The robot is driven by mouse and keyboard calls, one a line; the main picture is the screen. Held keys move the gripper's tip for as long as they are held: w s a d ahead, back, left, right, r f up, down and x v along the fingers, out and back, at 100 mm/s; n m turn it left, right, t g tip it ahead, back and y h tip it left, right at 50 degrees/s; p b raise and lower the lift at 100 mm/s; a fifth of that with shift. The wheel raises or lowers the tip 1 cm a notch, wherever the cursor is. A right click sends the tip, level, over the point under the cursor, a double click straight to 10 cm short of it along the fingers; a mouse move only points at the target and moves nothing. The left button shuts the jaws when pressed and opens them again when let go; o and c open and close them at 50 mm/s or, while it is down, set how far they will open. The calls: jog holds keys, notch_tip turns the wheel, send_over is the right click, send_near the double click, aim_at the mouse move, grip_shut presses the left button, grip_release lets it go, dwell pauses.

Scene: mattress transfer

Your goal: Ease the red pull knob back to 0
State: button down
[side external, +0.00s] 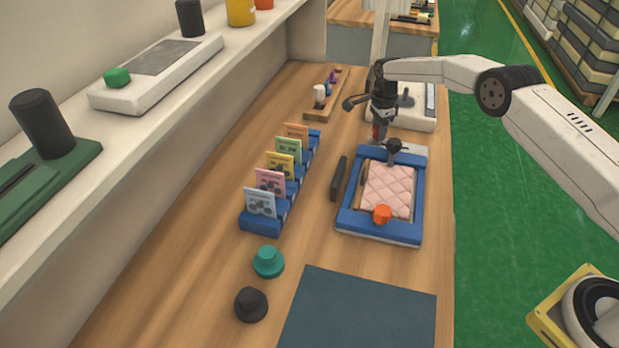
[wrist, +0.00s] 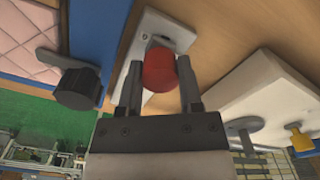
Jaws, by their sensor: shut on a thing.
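The red pull knob (wrist: 159,70) is between the two fingers of my gripper (wrist: 158,82) in the wrist view. It stands on a narrow white plate (wrist: 153,27) fixed beside the blue frame. In the side view a small red part of the knob (side external: 378,132) shows just below my gripper (side external: 381,118), at the far end of the blue frame (side external: 354,200). My gripper is shut on the knob. Any scale or 0 mark is hidden or too small to read.
A black clamp knob (side external: 394,146) sits close to my gripper; it also shows in the wrist view (wrist: 78,88). An orange knob (side external: 382,214) is at the frame's near end, by a pink quilted pad (side external: 388,186). A white device (side external: 416,115) stands behind. A card rack (side external: 283,195) is left.

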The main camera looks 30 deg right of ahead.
aim_at(376, 128)
jog(key=shift+w+a+r, duration=0.1)
jog(key=shift+w+a, duration=0.25)
jog(key=shift+c, duration=1.8)
grip_release()
jog(key=shift+a, duration=0.1)
jog(key=shift+o, duration=0.5)
jog(key=shift+r, duration=3.9)
